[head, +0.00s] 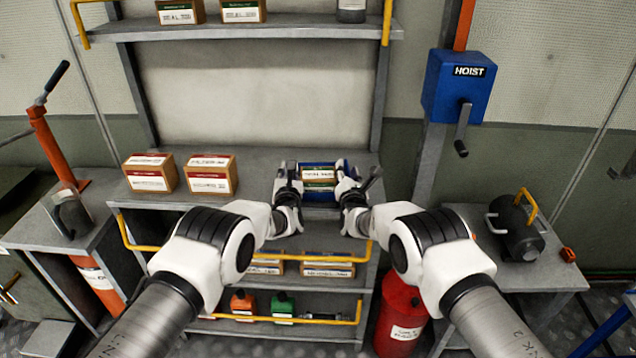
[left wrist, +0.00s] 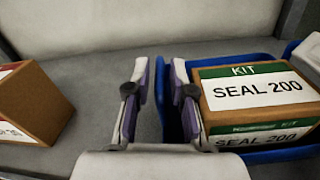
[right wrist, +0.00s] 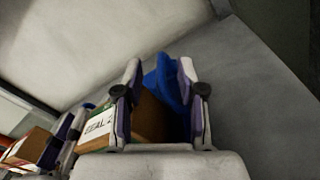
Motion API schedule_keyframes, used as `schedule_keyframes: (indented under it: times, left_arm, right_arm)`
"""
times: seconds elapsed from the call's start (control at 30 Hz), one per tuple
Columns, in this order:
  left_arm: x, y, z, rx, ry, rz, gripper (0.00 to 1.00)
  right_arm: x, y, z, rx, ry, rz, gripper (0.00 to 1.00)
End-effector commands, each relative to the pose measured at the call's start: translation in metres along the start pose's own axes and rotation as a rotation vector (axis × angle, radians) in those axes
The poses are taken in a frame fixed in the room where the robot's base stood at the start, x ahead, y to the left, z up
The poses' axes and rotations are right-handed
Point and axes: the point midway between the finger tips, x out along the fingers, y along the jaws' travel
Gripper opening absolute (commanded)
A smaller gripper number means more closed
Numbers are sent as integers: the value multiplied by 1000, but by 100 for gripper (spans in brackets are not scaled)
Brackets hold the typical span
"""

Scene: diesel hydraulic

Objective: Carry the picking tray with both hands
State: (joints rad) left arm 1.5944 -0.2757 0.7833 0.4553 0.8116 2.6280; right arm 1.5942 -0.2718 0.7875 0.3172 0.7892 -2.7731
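The blue picking tray (head: 320,196) sits on the grey workbench and holds a brown kit box (head: 319,174). In the left wrist view the box reads "SEAL 200" (left wrist: 262,92) and the tray's blue rim (left wrist: 265,156) shows around it. My left gripper (head: 289,187) is at the tray's left side; its fingers (left wrist: 157,100) are apart, with part of the tray's left side between them. My right gripper (head: 353,190) is at the right side; its fingers (right wrist: 162,105) are apart around the blue tray wall (right wrist: 168,80). Contact cannot be told.
Two brown boxes with red labels (head: 180,174) stand on the bench to the left. A yellow rail (head: 140,247) runs below the bench edge. A blue hoist box (head: 458,86) hangs at the right. A red canister (head: 398,315) stands below. The bench between the boxes and tray is clear.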

Motion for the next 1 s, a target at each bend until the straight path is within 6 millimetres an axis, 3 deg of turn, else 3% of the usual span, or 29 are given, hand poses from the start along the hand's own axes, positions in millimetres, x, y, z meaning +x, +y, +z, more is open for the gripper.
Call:
schedule_keyframes:
  times: [0.43, 0.47, 0.5, 0.57, 1.0]
  left_arm:
    - [11, 0, 0, 1, 0, -1, 23]
    - [11, 0, 0, 1, 0, -1, 16]
    - [11, 0, 0, 1, 0, -1, 1]
    - [11, 0, 0, 1, 0, -1, 0]
    - [11, 1, 4, 1, -1, -1, 0]
  right_arm:
    - [11, 0, 1, -1, 0, 0, 39]
    - [11, 0, 1, -1, 0, 0, 32]
    - [11, 0, 1, -1, 0, 0, 18]
    - [11, 0, 1, -1, 0, 0, 0]
    - [11, 2, 4, 0, 0, 0, 0]
